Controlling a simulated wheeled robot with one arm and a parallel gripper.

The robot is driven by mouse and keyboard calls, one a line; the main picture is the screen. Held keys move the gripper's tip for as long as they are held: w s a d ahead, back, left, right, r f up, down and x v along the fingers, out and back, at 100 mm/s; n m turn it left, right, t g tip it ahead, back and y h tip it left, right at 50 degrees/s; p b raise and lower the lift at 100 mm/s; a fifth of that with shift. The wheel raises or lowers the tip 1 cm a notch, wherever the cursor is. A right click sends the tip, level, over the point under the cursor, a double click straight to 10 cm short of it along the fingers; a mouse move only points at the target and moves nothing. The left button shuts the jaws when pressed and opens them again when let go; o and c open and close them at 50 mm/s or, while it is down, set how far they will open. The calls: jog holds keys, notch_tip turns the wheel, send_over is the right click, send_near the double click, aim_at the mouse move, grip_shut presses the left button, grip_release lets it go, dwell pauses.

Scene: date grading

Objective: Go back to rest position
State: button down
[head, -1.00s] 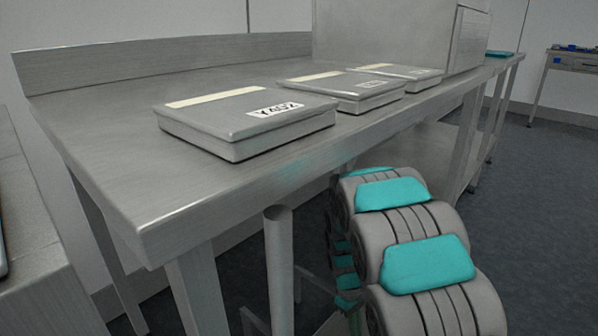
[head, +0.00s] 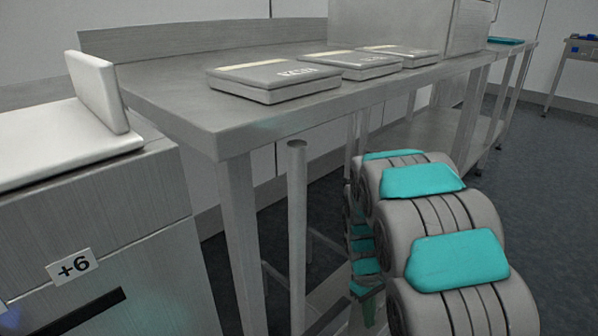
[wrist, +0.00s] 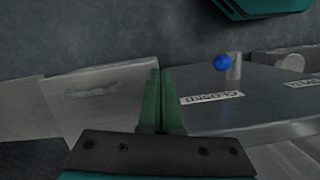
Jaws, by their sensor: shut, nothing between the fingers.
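My gripper (wrist: 160,100) shows in the wrist view as two green fingers side by side, closed together with nothing between them. It points toward the dark floor and grey metal surfaces, touching nothing that I can see. In the head view my arm, grey with teal pads, hangs at the right beside the steel table (head: 160,95).
Several flat grey lidded boxes, the nearest one (head: 270,82), lie on the table. A metal cabinet (head: 110,240) labelled "+6" stands at the left. A blue ball-shaped knob (wrist: 222,62) shows in the wrist view. Floor (head: 555,200) at the right is clear.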

jog(key=s+r+m+p, duration=0.2)
jog(key=s+r+m, duration=0.1)
jog(key=s+r, duration=1)
jog(key=s+a+r+m+p, duration=0.1)
jog(key=s+r, duration=0.3)
jog(key=s, duration=0.3)
jog(key=s+a+r+m+y+p, duration=0.1)
jog(key=s+r+m+p, duration=0.1)
jog(key=s+r, duration=0.3)
jog(key=s, duration=0.3)
jog(key=shift+s+a+r, duration=0.15)
jog(key=shift+r, duration=0.05)
